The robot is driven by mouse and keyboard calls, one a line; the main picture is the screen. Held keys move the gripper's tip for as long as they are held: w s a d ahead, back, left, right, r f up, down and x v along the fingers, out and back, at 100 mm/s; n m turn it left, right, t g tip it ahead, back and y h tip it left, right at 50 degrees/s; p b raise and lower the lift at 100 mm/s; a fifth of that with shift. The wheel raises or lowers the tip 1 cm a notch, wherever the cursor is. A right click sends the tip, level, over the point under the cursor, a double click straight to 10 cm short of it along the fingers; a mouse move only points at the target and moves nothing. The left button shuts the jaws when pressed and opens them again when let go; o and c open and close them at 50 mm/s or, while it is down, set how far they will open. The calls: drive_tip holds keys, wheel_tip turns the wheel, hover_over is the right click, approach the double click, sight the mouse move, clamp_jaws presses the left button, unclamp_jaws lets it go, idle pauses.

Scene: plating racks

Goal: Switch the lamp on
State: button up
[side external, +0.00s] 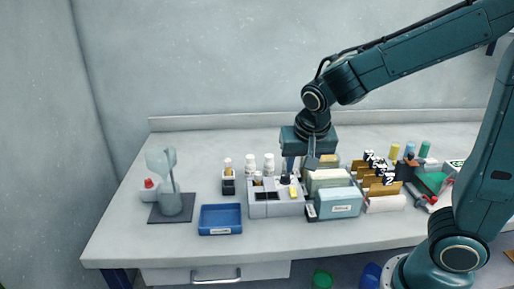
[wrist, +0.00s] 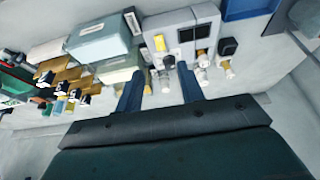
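A pale grey-blue, lamp-like object (side external: 171,202) stands on a dark square mat (side external: 184,216) at the left of the table in the side view. I cannot tell whether it is lit. A red knob or button (side external: 149,183) on a pale base sits just behind it. The lamp-like object is not clearly visible there.
A blue tray (side external: 220,220) lies between the mat and the grey box. White bottles (side external: 250,163) stand behind the box. A pale teal box (side external: 339,202) and a rack of brown cards (side external: 381,188) are to the right. The table's back left is clear.

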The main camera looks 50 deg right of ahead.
sight(293, 192)
drive_tip(key=shift+x, duration=5.55)
drive_tip(key=shift+c, duration=0.5)
clamp_jaws()
